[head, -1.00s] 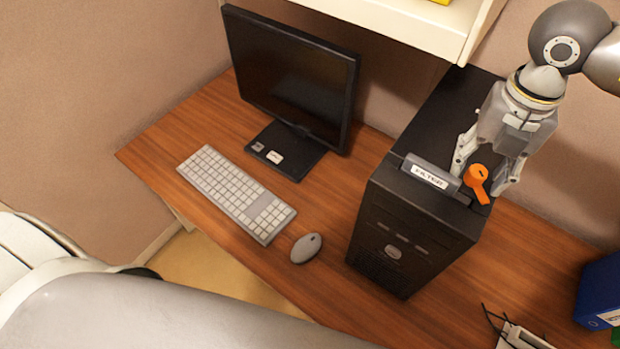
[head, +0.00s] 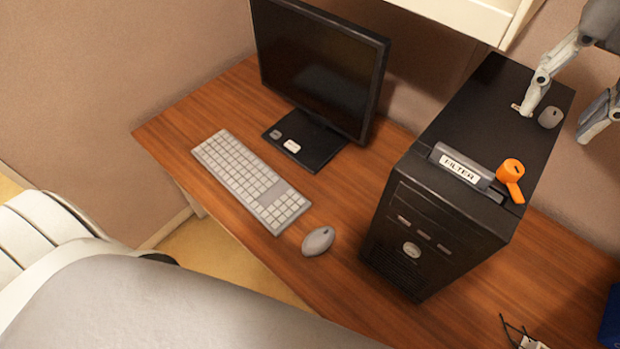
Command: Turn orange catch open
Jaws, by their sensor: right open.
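The orange catch (head: 511,171) sits on top of the black computer tower (head: 433,222), near its front edge. It has a round head with a dark slot, and its short lever points toward the tower's front right. A grey bar labelled FILTER (head: 461,167) lies just left of it. My right gripper (head: 556,123) is open and empty, behind and to the right of the catch, apart from it. One finger is over the tower top and the other is past its right side. My left gripper is out of view.
A small grey rounded piece (head: 550,117) shows on the tower top between my right fingers. A monitor (head: 318,75), keyboard (head: 250,180) and mouse (head: 318,241) stand on the wooden desk (head: 300,267). A cream shelf (head: 470,22) overhangs behind.

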